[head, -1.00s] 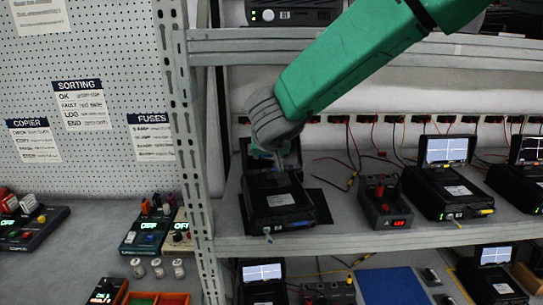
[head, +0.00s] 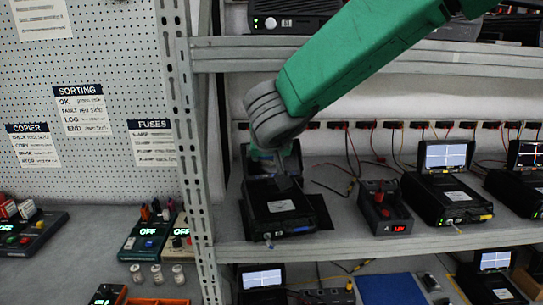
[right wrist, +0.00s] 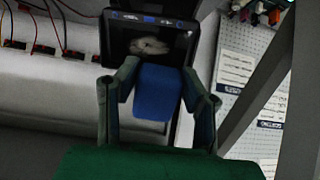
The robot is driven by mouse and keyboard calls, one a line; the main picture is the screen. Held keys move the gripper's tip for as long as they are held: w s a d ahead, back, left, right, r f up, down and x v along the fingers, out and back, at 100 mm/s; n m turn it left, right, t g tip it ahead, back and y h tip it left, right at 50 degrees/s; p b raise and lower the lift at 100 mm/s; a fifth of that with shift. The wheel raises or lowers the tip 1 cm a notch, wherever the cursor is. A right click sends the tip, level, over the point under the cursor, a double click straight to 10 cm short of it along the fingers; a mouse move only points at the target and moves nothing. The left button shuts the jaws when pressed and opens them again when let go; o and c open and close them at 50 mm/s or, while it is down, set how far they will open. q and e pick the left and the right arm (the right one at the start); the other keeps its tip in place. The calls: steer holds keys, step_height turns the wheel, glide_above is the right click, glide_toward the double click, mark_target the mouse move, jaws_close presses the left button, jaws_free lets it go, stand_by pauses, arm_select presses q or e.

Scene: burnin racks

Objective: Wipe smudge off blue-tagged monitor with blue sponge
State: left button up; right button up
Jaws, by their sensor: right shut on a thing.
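The monitor (head: 257,160) is the raised lid screen of a black case (head: 283,207) on the middle shelf; a small blue mark shows on the case front. In the right wrist view its dark screen (right wrist: 120,41) carries a pale oval smudge (right wrist: 150,45), and small blue marks show along its edge. My right gripper (right wrist: 159,82) is shut on the blue sponge (right wrist: 156,98), which sits just in front of the screen and below the smudge. I cannot tell whether it touches. In the head view the right gripper (head: 284,176) hangs over the case and partly hides the screen. My left gripper is out of view.
A small device with a red display (head: 384,208) and another case with a lit screen (head: 446,156) stand to the right. Wires run along the back wall. A metal post (head: 190,160) is close on the left, and another shelf (head: 330,52) is above.

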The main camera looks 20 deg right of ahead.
mark_target(257, 167)
steer(key=shift+w+a, duration=0.15)
steer(key=shift+a, duration=0.35)
steer(key=shift+d, duration=0.35)
steer(key=shift+w+d+f, duration=0.35)
steer(key=shift+d+f, duration=0.05)
steer(key=shift+f, duration=0.05)
steer(key=shift+y, duration=0.4)
steer(key=w+f, duration=0.3)
steer(key=w, duration=0.1)
steer(key=shift+a, duration=0.35)
steer(key=shift+w+a+f, duration=0.25)
steer(key=shift+w+f, duration=0.15)
steer(key=shift+w+d+f+n, duration=0.15)
steer(key=shift+w+f+n, duration=0.05)
steer(key=shift+w+n, duration=0.1)
steer(key=shift+d, duration=0.4)
steer(key=shift+a, duration=0.25)
steer(key=shift+w+a+f, duration=0.15)
steer(key=shift+a, duration=0.05)
